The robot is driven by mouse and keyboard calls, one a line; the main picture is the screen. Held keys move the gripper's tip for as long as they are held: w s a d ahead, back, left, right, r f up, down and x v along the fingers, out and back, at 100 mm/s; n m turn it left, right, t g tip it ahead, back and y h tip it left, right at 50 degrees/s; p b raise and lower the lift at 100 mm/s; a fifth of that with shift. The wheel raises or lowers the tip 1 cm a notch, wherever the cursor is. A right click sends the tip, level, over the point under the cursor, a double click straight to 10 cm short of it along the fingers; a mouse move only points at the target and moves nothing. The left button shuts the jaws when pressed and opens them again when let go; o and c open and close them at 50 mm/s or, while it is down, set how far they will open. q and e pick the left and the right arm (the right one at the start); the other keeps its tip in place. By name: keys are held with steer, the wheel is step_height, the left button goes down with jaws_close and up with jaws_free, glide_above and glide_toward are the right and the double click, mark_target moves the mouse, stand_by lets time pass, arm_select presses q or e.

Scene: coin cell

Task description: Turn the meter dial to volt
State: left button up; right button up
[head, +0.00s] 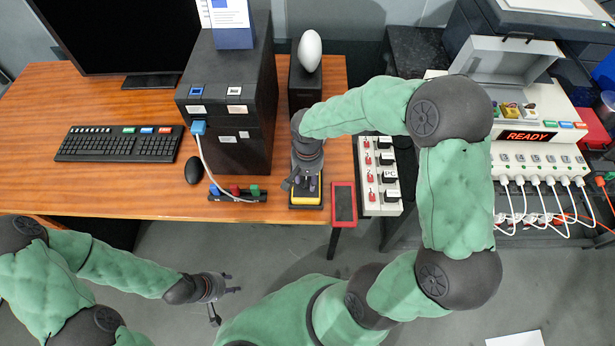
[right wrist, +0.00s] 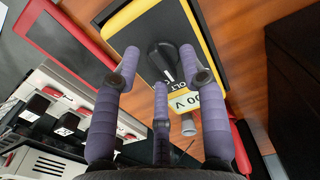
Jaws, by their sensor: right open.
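The meter (head: 306,202) has a yellow frame and lies near the table's front edge. The knob's white mark points towards lettering ending in "OLT", partly hidden by a finger. My right gripper (head: 305,183) is over the meter; in its wrist view the right gripper (right wrist: 160,75) is open, fingers spread around the knob with no clear contact. My left gripper (head: 226,287) is open and empty over the floor.
A red-framed panel (head: 344,203) and a switch strip (head: 379,175) are right of the meter. A connector strip (head: 237,193), mouse (head: 194,170) and black cabinet (head: 227,90) are left. A dark box with a white egg-shaped object (head: 310,51) stands behind.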

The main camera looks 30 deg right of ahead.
mark_target(308, 181)
step_height(308, 181, up, 12)
stand_by(0.5)
steer(key=shift+s+f, duration=0.1)
steer(key=shift+f, duration=0.05)
stand_by(0.3)
